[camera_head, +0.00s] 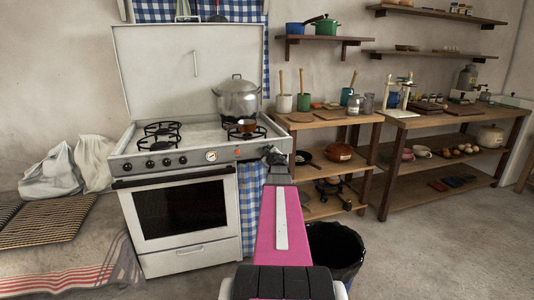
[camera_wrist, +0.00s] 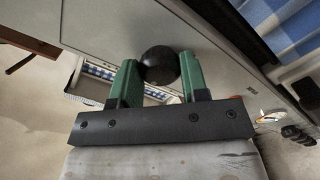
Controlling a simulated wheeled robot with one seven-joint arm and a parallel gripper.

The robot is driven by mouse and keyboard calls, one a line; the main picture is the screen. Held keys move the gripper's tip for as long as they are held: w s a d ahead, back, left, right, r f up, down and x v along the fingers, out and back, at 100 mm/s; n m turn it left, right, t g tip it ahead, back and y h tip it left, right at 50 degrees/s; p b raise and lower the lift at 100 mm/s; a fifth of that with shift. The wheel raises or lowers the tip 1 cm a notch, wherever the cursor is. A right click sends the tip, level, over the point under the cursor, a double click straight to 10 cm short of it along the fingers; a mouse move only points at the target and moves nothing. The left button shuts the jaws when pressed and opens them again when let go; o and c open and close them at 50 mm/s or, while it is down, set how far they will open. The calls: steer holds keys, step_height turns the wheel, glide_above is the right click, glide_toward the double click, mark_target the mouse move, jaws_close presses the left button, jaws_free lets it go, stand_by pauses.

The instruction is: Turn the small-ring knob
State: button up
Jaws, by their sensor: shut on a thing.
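The white stove (camera_head: 180,255) has a front panel with several black knobs (camera_head: 166,162) and a round gauge (camera_head: 211,156). My gripper (camera_head: 271,153) is at the right end of this panel and hides the knob there in the head view. In the wrist view, the green fingers of my gripper (camera_wrist: 158,72) stand on either side of a round black knob (camera_wrist: 160,63) and are shut on it. The gauge (camera_wrist: 276,116) and other knobs (camera_wrist: 293,132) show at the right of the wrist view. No markings on the held knob can be read.
A lidded steel pot (camera_head: 238,98) and a small copper-coloured pan (camera_head: 247,125) stand on the right part of the hob. A wooden shelf table (camera_head: 325,122) is close on the right of the stove. A black bin (camera_head: 335,245) stands on the floor right of my arm.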

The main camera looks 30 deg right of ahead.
steer(key=shift+f, duration=0.1)
steer(key=o, duration=0.9)
steer(key=shift+o, duration=0.2)
steer(key=shift+s, duration=0.15)
steer(key=v, duration=1)
steer(key=shift+s, duration=0.3)
